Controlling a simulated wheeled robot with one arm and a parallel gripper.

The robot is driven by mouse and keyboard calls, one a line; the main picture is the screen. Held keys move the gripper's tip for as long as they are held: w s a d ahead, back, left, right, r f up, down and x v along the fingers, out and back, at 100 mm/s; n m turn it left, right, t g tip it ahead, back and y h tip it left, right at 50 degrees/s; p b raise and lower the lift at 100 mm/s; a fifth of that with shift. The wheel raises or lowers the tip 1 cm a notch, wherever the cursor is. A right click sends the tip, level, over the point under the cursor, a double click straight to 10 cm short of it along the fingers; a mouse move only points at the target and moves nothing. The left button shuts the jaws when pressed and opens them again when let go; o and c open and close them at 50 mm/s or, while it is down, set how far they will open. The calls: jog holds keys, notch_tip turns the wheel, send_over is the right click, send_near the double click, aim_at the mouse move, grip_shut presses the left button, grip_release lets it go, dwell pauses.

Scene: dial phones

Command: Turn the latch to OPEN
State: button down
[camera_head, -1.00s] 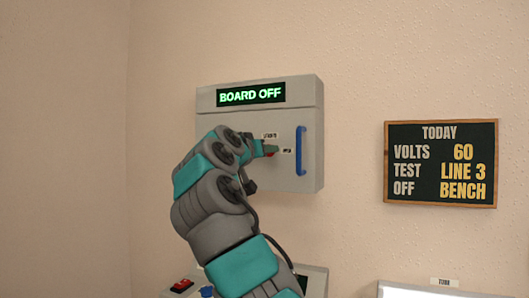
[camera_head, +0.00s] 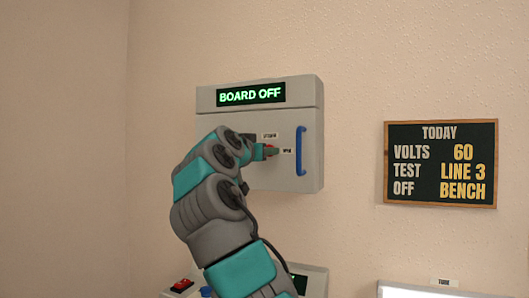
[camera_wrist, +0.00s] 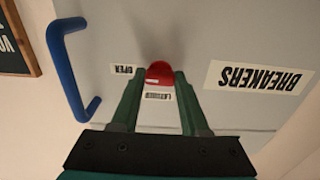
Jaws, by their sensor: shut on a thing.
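The red latch (camera_wrist: 160,72) is on the front of the grey cabinet (camera_head: 312,110), between my gripper's green fingertips (camera_wrist: 159,78). In the wrist view the cabinet's lettering appears upside down. The OPEN label (camera_wrist: 123,70) is beside the latch, and the LATCHED label (camera_wrist: 157,96) is between the fingers in the wrist view. The latch's exact angle is hard to tell.
A blue handle (camera_head: 300,150) stands out on the cabinet door's right side. The display (camera_head: 251,95) reads BOARD OFF. A BREAKERS label (camera_wrist: 258,77) is on the door. A framed notice board (camera_head: 440,163) hangs at right. A device with a red switch (camera_head: 182,285) is below.

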jog(key=shift+c, duration=2)
grip_release()
jog(key=b+v, duration=0.1)
jog(key=v, duration=0.6)
jog(key=shift+s, duration=0.3)
jog(key=shift+a, duration=0.15)
